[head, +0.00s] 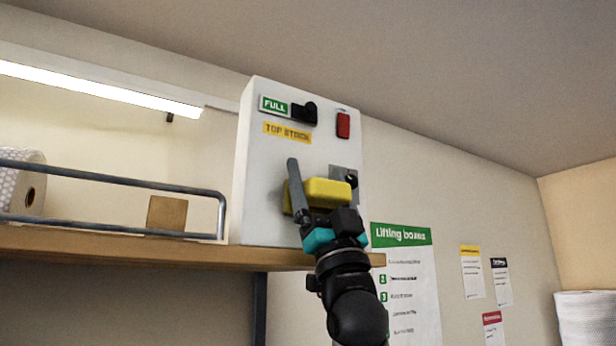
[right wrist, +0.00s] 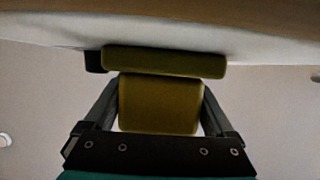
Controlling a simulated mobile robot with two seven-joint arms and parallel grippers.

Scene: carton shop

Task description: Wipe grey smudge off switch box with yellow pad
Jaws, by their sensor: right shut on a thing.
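The white switch box (head: 270,190) stands upright at the right end of a wooden shelf. Its front has a black rotary switch, a green FULL label, a yellow TOP STOCK label, a red switch and a grey plate with a black knob. My right gripper (head: 322,198) is shut on the yellow pad (head: 327,191) in front of the lower part of the box. In the right wrist view the pad (right wrist: 160,105) sits between both fingers, its wide face close to the white surface. I cannot tell whether it touches. No grey smudge can be made out. My left gripper is not in view.
The wooden shelf (head: 130,243) has a grey metal rail (head: 120,181). A small cardboard box (head: 167,213) and a bubble-wrap roll (head: 20,180) are on it at left. A Lifting boxes poster (head: 405,275) hangs on the wall at right. A lit tube lamp (head: 100,90) is at upper left.

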